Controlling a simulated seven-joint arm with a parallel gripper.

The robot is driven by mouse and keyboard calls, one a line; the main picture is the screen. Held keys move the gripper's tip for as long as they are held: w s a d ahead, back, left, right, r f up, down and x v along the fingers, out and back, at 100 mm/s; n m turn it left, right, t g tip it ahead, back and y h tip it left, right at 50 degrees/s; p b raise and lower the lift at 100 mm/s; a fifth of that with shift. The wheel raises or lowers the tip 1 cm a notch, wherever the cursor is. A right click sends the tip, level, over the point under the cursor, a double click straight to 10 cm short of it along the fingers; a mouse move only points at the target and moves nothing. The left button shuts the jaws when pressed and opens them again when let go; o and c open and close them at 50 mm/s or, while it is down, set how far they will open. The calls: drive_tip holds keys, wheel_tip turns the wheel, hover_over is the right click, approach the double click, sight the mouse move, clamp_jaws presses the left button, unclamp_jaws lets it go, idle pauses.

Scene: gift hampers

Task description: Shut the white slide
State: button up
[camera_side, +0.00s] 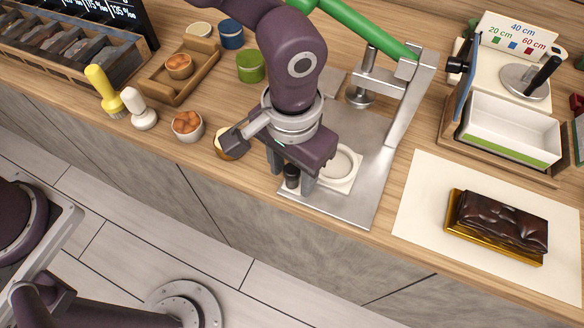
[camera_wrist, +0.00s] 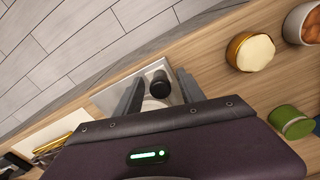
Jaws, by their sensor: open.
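The white slide (camera_side: 342,168) is a flat white plate with a round recess. It lies on the steel base of the press (camera_side: 365,195), and my gripper hides part of it. A black knob (camera_side: 292,177) stands upright at its left, near the front edge of the steel base; whether it joins the slide is hidden. My gripper (camera_side: 290,172) points down over the knob. In the wrist view the knob (camera_wrist: 159,86) shows between the two open fingers of my gripper (camera_wrist: 158,78), with a visible gap at each side.
A tart with a pale top (camera_wrist: 250,52) sits just left of my gripper. A bowl of brown eggs (camera_side: 187,125) and a green jar (camera_side: 251,67) stand nearby. The press's green lever (camera_side: 350,25) rises behind. A chocolate cake (camera_side: 497,222) lies on a white sheet at right.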

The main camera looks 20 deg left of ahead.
drive_tip(key=shift+f, duration=0.1)
drive_tip(key=shift+c, duration=0.4)
clamp_jaws()
drive_tip(key=shift+w, duration=0.15)
idle(0.9)
